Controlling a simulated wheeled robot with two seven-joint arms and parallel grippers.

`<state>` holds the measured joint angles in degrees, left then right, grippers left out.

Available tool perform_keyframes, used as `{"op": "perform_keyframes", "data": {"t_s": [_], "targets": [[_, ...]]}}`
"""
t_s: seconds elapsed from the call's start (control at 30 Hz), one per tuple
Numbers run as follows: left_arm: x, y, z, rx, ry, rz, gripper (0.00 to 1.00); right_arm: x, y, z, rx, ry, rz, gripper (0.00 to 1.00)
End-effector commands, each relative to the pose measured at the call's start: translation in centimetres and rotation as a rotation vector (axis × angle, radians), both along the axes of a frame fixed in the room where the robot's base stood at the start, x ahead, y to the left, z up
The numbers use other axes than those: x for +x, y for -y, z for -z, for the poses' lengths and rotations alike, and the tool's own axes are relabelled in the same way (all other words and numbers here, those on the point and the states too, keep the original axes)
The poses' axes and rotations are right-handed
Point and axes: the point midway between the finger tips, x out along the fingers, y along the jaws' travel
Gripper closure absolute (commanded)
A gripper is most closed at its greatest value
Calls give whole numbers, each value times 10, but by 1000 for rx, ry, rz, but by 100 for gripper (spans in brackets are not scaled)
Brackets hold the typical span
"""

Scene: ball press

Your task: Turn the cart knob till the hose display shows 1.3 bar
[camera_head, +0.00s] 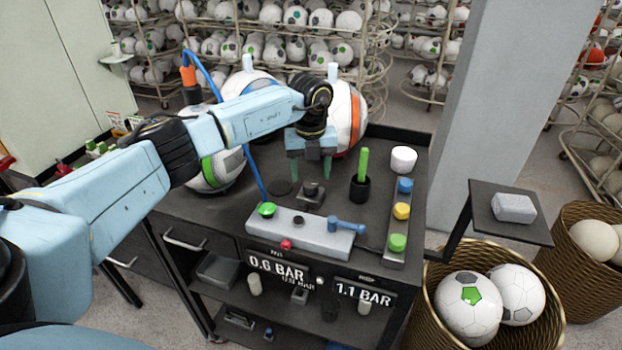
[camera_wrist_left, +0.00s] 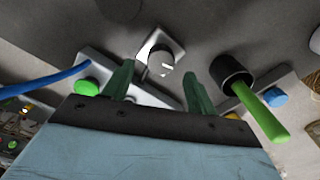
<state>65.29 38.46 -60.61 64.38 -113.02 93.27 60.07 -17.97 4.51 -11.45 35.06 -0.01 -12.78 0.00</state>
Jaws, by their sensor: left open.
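A dark knob (camera_head: 311,191) on a square plate stands on the black cart top (camera_head: 235,212). In the left wrist view the knob (camera_wrist_left: 160,63) looks pale on top with a line mark. My left gripper (camera_head: 311,170) is open above the knob, its green fingers pointing down and apart. In the left wrist view the gripper (camera_wrist_left: 158,84) shows the knob beyond its fingertips, not between them. My right gripper is not in view.
A grey block (camera_head: 315,233) with a green button and blue lever lies in front of the knob. A green-handled tool (camera_head: 363,165) stands in a black cup to the right. A blue hose (camera_head: 253,172) hangs left. Balls (camera_head: 351,118) stand behind.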

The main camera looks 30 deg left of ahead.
Motion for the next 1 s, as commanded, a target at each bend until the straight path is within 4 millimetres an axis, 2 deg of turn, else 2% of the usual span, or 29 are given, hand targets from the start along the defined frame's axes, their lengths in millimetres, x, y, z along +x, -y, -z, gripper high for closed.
{"op": "perform_keyframes", "data": {"t_s": [0.1, 0.2, 0.37, 0.6, 0.93, 1.0], "targets": [[-1, 0, 19, -1, -2, 0, 43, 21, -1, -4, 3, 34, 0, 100], [0, 0, 29, -2, -1, 1, 43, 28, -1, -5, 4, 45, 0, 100], [0, 0, 37, -1, 1, 1, 43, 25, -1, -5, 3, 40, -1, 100], [0, 0, 37, -1, 1, 1, 43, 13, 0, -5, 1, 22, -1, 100], [0, 0, 37, -1, 1, 1, 84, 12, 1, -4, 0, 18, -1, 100], [0, 0, 37, -1, 1, 1, 87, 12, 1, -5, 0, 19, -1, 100]]}}
